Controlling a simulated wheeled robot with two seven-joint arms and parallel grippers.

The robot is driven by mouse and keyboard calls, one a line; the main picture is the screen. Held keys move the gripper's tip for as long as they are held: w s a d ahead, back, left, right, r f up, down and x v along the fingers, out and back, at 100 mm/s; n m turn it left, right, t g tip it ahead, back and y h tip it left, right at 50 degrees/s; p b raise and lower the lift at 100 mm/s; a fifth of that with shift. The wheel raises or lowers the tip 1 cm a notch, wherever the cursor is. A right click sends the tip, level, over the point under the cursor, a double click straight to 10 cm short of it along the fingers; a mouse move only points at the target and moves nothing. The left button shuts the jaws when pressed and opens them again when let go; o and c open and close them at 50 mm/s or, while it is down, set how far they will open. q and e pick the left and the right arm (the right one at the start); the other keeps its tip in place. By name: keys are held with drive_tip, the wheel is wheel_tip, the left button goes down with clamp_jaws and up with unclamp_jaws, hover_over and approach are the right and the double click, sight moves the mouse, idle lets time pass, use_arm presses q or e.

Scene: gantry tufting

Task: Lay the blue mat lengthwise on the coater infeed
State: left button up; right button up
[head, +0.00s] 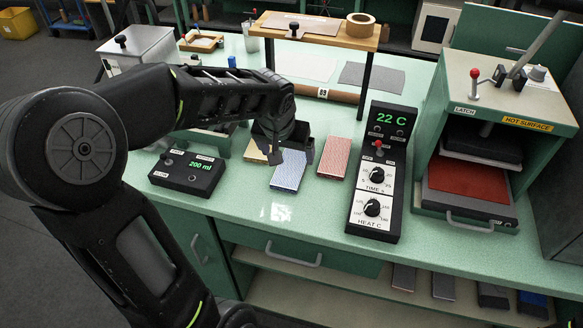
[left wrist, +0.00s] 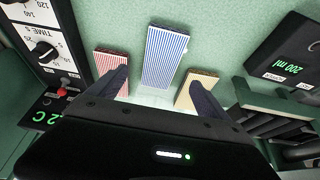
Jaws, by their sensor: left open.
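The blue mat (head: 288,171), blue and white striped, lies flat on the green bench between a red mat (head: 334,157) and a yellow mat (head: 255,151). In the left wrist view the blue mat (left wrist: 165,55) shows between and beyond my fingertips. My left gripper (head: 284,153) is open and empty, above the near mats, and hides the blue mat's far end in the head view. In the left wrist view its two dark fingers (left wrist: 160,90) are spread. The coater is mostly hidden behind my left arm; I cannot make out its infeed clearly. My right gripper is out of view.
A 200 ml control box (head: 187,172) stands left of the mats. A 22 C control panel (head: 381,175) stands right of them, then a hot press (head: 490,130). A raised wooden shelf (head: 330,38) stands behind. Bare bench lies in front of the mats.

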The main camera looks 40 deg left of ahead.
sight(291, 166)
use_arm(q)
drive_tip(key=shift+x, duration=1.3)
drive_tip(key=shift+s, duration=0.1)
drive_tip(key=p+x, duration=0.1)
drive_tip(key=x, duration=0.4)
drive_tip(key=shift+f, duration=0.15)
drive_tip(key=c, duration=1.6)
wheel_tip(291, 166, up, 10)
drive_tip(key=shift+r, duration=0.1)
